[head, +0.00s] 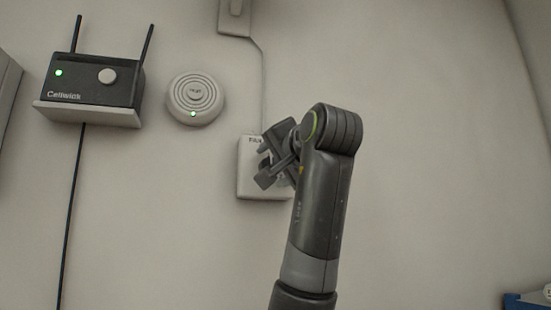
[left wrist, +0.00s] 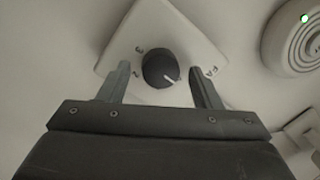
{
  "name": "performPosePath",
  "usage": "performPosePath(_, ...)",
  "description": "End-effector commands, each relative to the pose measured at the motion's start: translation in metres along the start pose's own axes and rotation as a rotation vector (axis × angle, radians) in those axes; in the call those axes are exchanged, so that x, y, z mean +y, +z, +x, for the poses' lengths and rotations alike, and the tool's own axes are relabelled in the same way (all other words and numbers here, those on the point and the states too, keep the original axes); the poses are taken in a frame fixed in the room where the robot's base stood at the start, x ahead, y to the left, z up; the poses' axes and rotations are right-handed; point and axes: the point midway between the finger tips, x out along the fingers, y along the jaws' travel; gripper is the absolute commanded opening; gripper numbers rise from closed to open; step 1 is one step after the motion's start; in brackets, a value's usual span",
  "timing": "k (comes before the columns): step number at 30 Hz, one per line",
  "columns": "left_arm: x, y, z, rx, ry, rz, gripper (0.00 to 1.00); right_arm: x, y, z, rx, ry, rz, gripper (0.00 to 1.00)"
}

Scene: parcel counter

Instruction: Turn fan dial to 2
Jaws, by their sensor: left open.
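The fan control (head: 248,183) is a pale square plate on the wall, with a small label at its top; my left gripper covers much of it. In the left wrist view the plate (left wrist: 185,35) looks turned, and a round black dial (left wrist: 158,66) sits on it. The dial's white mark points to the lower right, away from the digits 2 and 3 on its left. My left gripper (head: 265,162) is open in front of the plate. Its fingers (left wrist: 160,70) stand on either side of the dial with visible gaps. My right gripper is not in view.
A black router (head: 90,82) with two antennas sits on a wall shelf at left. A round white device (head: 195,98) with a small light is close to the upper left of the plate. A cable runs up the wall from the plate. The wall at right is bare.

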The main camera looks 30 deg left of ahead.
Motion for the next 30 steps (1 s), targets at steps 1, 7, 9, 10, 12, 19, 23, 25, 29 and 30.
performPosePath(1,0.000,0.000,0.001,0.000,0.000,0.000,0.58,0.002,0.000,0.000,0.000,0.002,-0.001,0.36)
performPosePath(7,0.000,0.000,0.001,0.000,0.000,0.000,0.58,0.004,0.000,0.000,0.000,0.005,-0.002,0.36)
performPosePath(9,0.000,0.000,0.001,0.000,0.000,0.000,0.49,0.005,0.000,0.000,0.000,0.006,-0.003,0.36)
performPosePath(10,0.000,0.000,0.001,0.000,0.000,0.000,0.45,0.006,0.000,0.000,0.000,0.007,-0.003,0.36)
performPosePath(12,0.001,0.000,0.000,0.000,0.001,0.000,0.36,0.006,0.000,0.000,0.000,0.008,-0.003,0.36)
performPosePath(19,0.001,0.000,0.000,0.000,0.001,0.001,0.14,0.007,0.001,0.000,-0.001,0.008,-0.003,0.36)
performPosePath(23,0.001,0.000,0.001,0.000,0.000,0.011,0.14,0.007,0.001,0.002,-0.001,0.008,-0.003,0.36)
performPosePath(25,0.002,0.001,0.001,0.001,-0.001,0.024,0.14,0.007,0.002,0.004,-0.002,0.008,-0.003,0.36)
performPosePath(29,0.003,0.002,0.001,0.004,-0.005,0.072,0.14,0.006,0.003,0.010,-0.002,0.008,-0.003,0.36)
performPosePath(30,0.003,0.002,0.000,0.005,-0.008,0.094,0.14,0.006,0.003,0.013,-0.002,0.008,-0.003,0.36)
